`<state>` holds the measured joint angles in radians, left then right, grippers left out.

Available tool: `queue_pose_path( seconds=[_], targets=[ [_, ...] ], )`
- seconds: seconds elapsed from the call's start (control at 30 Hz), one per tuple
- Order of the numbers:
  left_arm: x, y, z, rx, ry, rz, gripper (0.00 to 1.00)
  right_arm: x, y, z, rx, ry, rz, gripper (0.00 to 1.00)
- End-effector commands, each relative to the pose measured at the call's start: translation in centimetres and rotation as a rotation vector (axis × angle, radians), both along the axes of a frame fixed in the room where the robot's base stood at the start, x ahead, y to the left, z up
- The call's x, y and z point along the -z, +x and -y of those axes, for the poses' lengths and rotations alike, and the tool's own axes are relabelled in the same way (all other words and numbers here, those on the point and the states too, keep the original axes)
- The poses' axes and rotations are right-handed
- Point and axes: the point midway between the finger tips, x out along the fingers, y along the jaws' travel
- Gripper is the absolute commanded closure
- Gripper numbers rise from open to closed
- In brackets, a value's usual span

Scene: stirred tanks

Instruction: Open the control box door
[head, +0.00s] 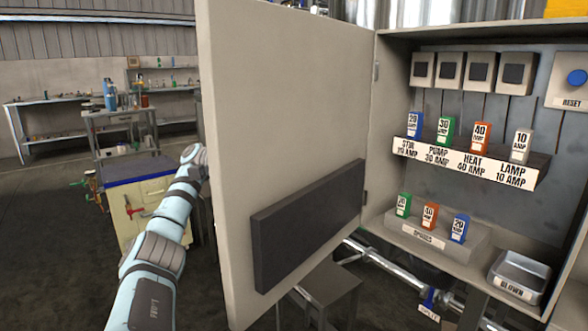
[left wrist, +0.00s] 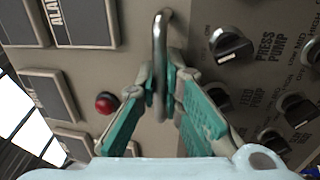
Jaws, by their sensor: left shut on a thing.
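The control box door (head: 290,110) stands swung wide open on its hinges, with its beige inner face and a dark panel (head: 308,222) turned toward me. The control box (head: 490,135) is to its right, its inside exposed. My left arm reaches behind the door's free edge, so the door hides the gripper in the head view. In the left wrist view my left gripper (left wrist: 163,88) is shut on the metal door handle (left wrist: 160,32), a bent bar. The door's outer face has a red button (left wrist: 106,102) and several black knobs (left wrist: 231,45). My right gripper is not in view.
Inside the box are labelled coloured fuses on an upper rail (head: 468,165) and a lower spares block (head: 430,238), a blue reset button (head: 577,78) and a metal tray (head: 520,275). Below the door is a dark stool (head: 335,290). A cart (head: 140,185) stands behind my left arm.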

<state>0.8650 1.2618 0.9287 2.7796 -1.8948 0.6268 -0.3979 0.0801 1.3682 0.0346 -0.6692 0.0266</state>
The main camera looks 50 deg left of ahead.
Motion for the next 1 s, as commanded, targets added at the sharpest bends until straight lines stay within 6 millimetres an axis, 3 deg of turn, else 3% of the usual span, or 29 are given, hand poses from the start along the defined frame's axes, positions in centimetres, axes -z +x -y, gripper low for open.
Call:
queue_pose_path(
  seconds=[0.3,0.33,0.47,1.0],
  targets=[
    [-0.03,-0.05,-0.14,-0.005,-0.001,-0.001,1.00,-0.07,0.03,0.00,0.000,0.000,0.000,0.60],
    [-0.03,-0.04,-0.14,-0.005,-0.001,-0.001,0.91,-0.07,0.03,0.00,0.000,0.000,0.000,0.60],
    [-0.02,0.00,-0.10,-0.003,-0.001,0.000,0.71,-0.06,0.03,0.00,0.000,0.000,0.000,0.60],
    [-0.01,0.08,0.00,0.001,0.000,0.000,0.71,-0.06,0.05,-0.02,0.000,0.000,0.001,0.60]
  ],
)
